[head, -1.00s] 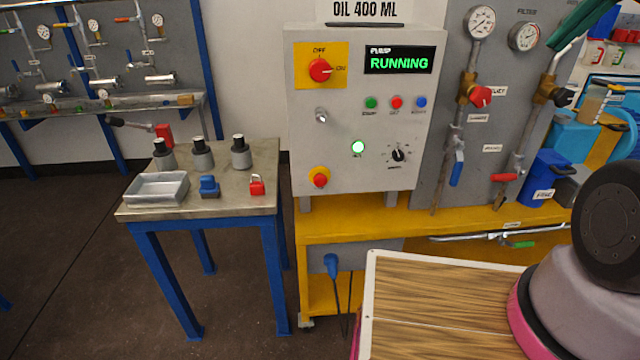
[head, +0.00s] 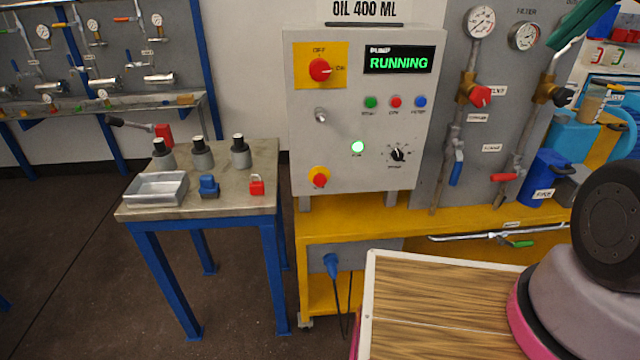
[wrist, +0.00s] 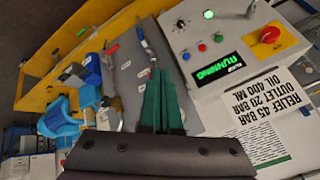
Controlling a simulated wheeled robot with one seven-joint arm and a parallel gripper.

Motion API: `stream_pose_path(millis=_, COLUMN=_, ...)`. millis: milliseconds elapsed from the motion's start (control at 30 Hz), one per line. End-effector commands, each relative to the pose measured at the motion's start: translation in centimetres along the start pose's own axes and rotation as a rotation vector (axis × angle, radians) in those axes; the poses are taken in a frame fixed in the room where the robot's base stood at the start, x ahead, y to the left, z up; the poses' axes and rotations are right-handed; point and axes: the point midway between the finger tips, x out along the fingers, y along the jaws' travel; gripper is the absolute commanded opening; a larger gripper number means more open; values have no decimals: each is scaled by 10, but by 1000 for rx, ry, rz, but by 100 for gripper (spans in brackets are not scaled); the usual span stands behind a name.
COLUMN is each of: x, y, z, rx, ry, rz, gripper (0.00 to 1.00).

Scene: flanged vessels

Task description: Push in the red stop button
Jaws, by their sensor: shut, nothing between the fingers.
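The small red button (head: 396,102) sits on the grey control box (head: 300,140), between a green button (head: 371,102) and a blue button (head: 420,102); its label is too blurred to read. In the wrist view the red button (wrist: 202,48) shows right of my gripper (wrist: 159,78). A larger red mushroom button (head: 320,178) on a yellow base sits at the box's lower left. My gripper's green fingers (head: 568,40) show at the upper right of the head view. They are shut and empty, well apart from the red button.
The display (head: 400,62) reads RUNNING, and a green lamp (head: 358,147) is lit. A red rotary switch (head: 320,69) is on the box. Gauges, pipes and valve handles (head: 481,96) stand right of the box. A side table (head: 230,212) holds several small items.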

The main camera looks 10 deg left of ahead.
Motion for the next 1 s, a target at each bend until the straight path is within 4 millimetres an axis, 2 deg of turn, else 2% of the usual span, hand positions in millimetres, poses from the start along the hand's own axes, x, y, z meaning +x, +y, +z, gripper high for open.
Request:
stream_pose_path(millis=167, x=3, y=-1, z=-2, rx=-14, ry=-1, rz=2, gripper=0)
stream_pose_path(millis=267, x=14, y=-4, z=-6, rx=-66, ry=-7, rz=9, gripper=0)
stream_pose_path(millis=367, x=35, y=-11, z=-15, rx=-166, ry=-16, rz=18, gripper=0)
stream_pose_path(millis=500, x=78, y=-28, z=-26, rx=-368, ry=-29, rz=26, gripper=0)
stream_pose_path(millis=667, x=131, y=-52, z=-28, rx=-615, ry=-40, rz=15, gripper=0)
stream_pose_path(millis=867, x=199, y=-85, z=-14, rx=-921, ry=-51, rz=-28, gripper=0)
stream_pose_path(millis=1000, x=245, y=-110, z=9, rx=-1132, ry=-53, rz=-78, gripper=0)
